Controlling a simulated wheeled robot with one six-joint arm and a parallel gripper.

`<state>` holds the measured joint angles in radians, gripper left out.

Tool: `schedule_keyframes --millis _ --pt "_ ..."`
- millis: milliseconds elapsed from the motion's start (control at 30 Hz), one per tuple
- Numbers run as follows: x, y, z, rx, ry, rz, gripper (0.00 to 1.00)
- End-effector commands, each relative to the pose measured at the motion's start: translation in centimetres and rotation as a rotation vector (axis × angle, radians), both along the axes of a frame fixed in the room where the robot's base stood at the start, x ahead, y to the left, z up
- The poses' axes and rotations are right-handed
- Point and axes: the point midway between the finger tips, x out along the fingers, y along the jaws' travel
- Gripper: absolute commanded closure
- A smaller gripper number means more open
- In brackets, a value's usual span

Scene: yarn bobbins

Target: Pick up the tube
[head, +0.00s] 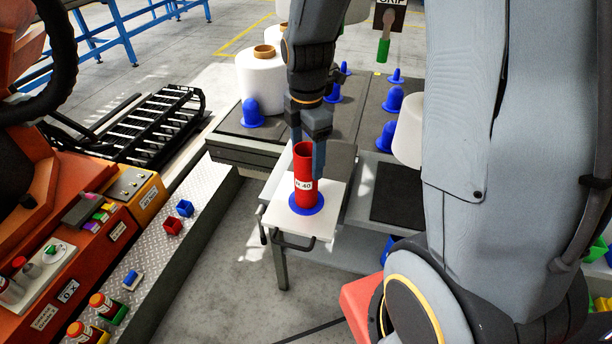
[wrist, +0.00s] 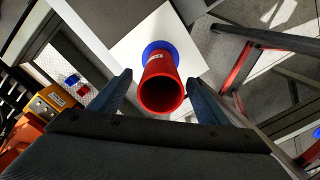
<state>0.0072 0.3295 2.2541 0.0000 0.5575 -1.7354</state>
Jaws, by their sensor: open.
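The red tube (head: 304,170) stands upright on a blue round base (head: 309,205) on a white-topped small table (head: 331,222). It carries a white label. My gripper (head: 307,160) is open at the tube's upper part, with one finger on either side of it in the head view. In the wrist view the tube (wrist: 161,90) shows its open, hollow mouth between the two fingers of my gripper (wrist: 160,92). Gaps show between the tube and both fingers there. My arm hides part of the area behind the tube.
A dark platform behind holds blue cones (head: 252,113) and white yarn bobbins (head: 262,82). An orange console (head: 96,238) and a metal tread-plate ledge (head: 185,233) with small coloured blocks lie at left. Grey floor is clear in front of the table.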

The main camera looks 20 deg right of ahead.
Motion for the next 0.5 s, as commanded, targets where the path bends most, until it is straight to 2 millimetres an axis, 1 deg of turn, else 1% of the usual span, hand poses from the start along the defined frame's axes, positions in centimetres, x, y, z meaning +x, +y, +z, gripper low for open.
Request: schedule_keyframes --millis 33,233,367,500 --pt "-0.3 0.1 -0.6 0.0 0.006 0.0 0.31" --pt "-0.3 0.2 -3.0 0.0 0.004 -0.001 0.31" --pt "-0.3 0.2 -3.9 0.0 0.002 -0.001 0.31" --pt "-0.2 0.2 -4.0 0.0 0.0 -0.001 0.31"
